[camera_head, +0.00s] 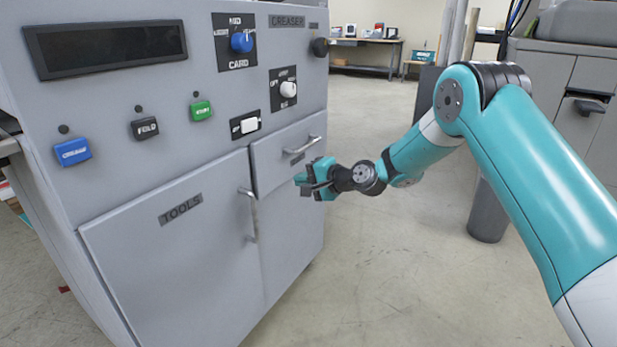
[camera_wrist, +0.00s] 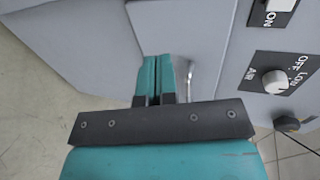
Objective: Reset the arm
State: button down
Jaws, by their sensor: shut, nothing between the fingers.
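My teal arm reaches in from the right in the head view, bent at the elbow. My gripper (camera_head: 308,186) is shut and empty, in front of the grey creaser machine (camera_head: 200,270) near its small drawer (camera_head: 272,165). In the wrist view my gripper (camera_wrist: 153,80) shows its two teal fingers together, with the drawer's metal handle (camera_wrist: 190,72) just to their right. I cannot tell whether the fingers touch the machine's front.
The machine carries a blue button (camera_head: 72,152), a black FOLD button (camera_head: 145,129), a green button (camera_head: 201,110), knobs and a TOOLS door (camera_head: 175,245). A grey cabinet (camera_head: 575,90) stands at right. Open floor (camera_head: 400,260) lies between.

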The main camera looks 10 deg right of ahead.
jog(key=s+a+r+n+g+h, duration=0.1)
jog(key=s+a+r+n+g, duration=0.15)
jog(key=s+r+n, duration=0.6)
jog(key=s+a+r+n+g+h, duration=0.1)
jog(key=s+r+g, duration=0.25)
jog(key=s, duration=1.05)
jog(key=s+d+n+g+h, duration=0.2)
jog(key=s+d+n, duration=0.1)
jog(key=s, duration=0.8)
jog(key=s+d+n+g+h, duration=0.2)
jog(key=s+d+n, duration=0.15)
jog(key=s, duration=0.75)
notch_tip(320, 180, up, 22)
jog(key=p, duration=2.2)
jog(key=shift+s+a+r+p, duration=0.2)
jog(key=shift+a+r+p, duration=0.05)
jog(key=shift+a+p, duration=0.2)
